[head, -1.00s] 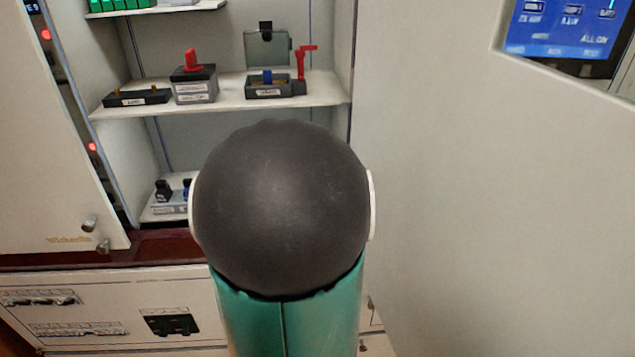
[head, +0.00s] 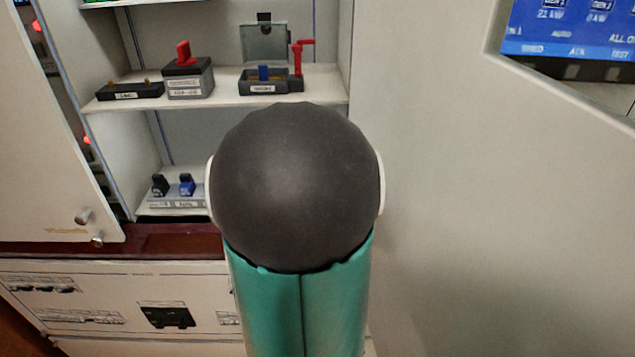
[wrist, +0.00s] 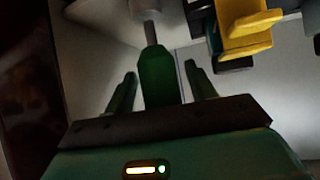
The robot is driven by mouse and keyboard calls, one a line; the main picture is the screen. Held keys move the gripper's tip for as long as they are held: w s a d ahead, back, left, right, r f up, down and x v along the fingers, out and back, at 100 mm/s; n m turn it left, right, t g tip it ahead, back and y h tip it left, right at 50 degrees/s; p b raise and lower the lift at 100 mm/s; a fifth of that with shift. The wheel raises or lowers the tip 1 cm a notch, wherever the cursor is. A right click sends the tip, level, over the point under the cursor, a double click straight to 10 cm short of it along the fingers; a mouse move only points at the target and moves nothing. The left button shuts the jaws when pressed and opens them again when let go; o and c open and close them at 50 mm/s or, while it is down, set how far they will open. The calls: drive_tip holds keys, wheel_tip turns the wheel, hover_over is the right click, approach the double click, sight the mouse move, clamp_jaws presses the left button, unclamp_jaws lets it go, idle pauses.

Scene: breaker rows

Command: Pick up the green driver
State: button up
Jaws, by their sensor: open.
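The green driver (wrist: 158,80) shows in the wrist view. Its dark green handle lies between the two fingers, and its thin shaft points up toward a grey cylinder (wrist: 145,8). My gripper (wrist: 160,73) is open, one finger on each side of the handle, with visible gaps between fingers and handle. In the head view, my arm's dark round joint and teal link fill the middle, and neither the driver nor my gripper can be seen there.
A yellow part (wrist: 250,35) sits close on the right in the wrist view. In the head view, an open cabinet has a middle shelf (head: 215,101) with a red-handled block (head: 190,78). Black and blue switches (head: 186,185) stand lower down. A pale panel (head: 450,200) borders the right.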

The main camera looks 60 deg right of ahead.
drive_tip(key=shift+w+a+r, duration=0.1)
drive_tip(key=shift+a+r, duration=0.05)
drive_tip(key=shift+a, duration=0.15)
drive_tip(key=shift+d, duration=0.15)
drive_tip(key=shift+a, duration=0.2)
drive_tip(key=c, duration=1.1)
drive_tip(key=shift+o, duration=0.2)
drive_tip(key=shift+d, duration=0.1)
